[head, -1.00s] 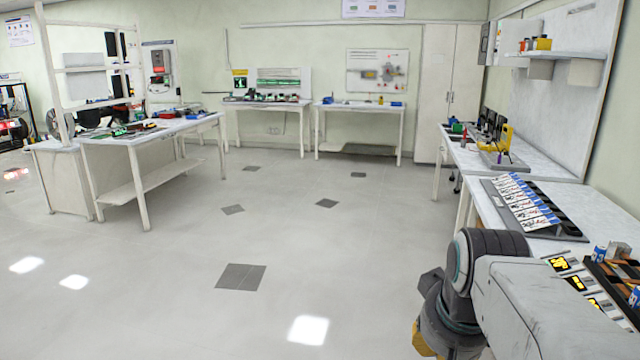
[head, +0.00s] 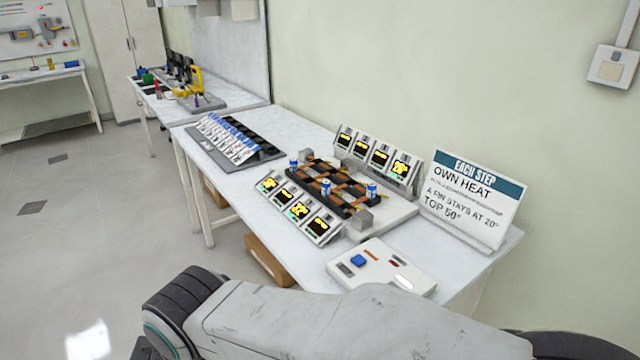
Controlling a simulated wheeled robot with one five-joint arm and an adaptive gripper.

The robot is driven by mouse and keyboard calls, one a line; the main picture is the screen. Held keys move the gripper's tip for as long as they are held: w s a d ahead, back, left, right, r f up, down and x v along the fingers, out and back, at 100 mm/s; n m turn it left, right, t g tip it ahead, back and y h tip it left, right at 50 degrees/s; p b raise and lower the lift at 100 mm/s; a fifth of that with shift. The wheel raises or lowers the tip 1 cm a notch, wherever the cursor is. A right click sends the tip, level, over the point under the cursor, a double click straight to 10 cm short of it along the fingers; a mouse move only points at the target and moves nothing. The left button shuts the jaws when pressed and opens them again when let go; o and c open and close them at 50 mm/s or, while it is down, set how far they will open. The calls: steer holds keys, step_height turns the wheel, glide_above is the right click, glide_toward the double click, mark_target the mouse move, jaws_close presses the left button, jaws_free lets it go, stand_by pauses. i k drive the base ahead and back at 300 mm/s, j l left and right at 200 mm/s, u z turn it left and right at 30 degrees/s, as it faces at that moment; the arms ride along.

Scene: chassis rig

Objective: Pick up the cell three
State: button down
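Three small blue-and-white cells stand on a black rack (head: 340,205) with copper-coloured strips on the right-hand bench. One cell (head: 294,163) is at the rack's far left corner, one (head: 325,187) near its middle, and one (head: 371,190) at its right side. I cannot tell which of them is cell three. Rows of small displays with yellow readings line the front (head: 300,210) and back (head: 378,156) of the rack; most figures are too small to read. My arm crosses the bottom of the view, apart from the rack. My gripper is out of view.
A tray of white and blue cards (head: 225,137) lies left of the rack. A control box (head: 381,270) with a blue button sits at the bench's near edge. A sign (head: 472,202) reading "OWN HEAT" and "TOP 50°" stands at right. Floor is clear at left.

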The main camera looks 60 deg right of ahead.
mark_target(293, 162)
steer(key=z, duration=2.1)
